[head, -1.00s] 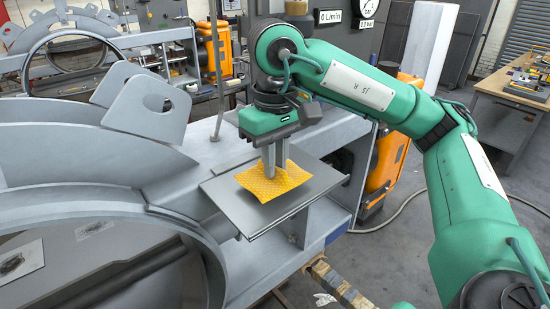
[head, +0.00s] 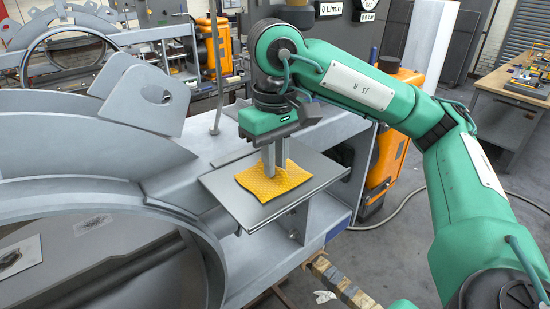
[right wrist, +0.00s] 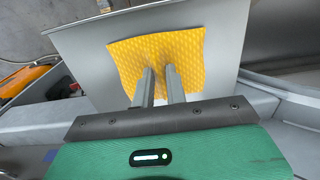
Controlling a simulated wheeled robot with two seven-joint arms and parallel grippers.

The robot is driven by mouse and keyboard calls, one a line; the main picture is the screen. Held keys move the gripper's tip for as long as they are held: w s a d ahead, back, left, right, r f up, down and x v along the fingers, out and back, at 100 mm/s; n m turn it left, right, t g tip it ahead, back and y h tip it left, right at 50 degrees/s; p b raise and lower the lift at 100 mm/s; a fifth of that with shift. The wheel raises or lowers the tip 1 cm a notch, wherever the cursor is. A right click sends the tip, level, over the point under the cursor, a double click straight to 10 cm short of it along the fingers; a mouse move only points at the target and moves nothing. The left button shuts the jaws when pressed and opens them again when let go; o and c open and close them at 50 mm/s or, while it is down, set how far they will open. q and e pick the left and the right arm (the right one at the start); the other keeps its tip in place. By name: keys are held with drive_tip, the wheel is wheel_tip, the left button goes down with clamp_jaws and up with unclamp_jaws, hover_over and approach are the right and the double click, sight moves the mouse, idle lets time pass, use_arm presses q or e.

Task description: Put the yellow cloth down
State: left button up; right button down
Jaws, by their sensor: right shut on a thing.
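The yellow cloth (head: 272,184) lies spread on a flat grey plate (head: 225,199) fixed to the grey metal frame. It also shows in the right wrist view (right wrist: 188,50), with a pinched fold at its middle. My right gripper (head: 272,174) points down at the cloth, its two fingers close together on the fold. In the right wrist view the fingertips (right wrist: 159,72) press into the fold. The cloth's outer parts look flat on the plate or nearly so. My left gripper is not in view.
A large grey ring frame (head: 150,210) fills the left side, with an open round hole. An orange machine (head: 388,160) stands behind the plate. A wooden workbench (head: 505,100) with tools is at the far right. The floor right of the plate is mostly clear.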

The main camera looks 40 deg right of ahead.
drive_tip(key=shift+f, duration=0.15)
drive_tip(key=c, duration=1.3)
unclamp_jaws()
drive_tip(key=shift+c, duration=0.2)
drive_tip(key=c, duration=0.4)
drive_tip(key=shift+r+p, duration=0.6)
drive_tip(key=shift+r, duration=0.15)
drive_tip(key=shift+r, duration=0.1)
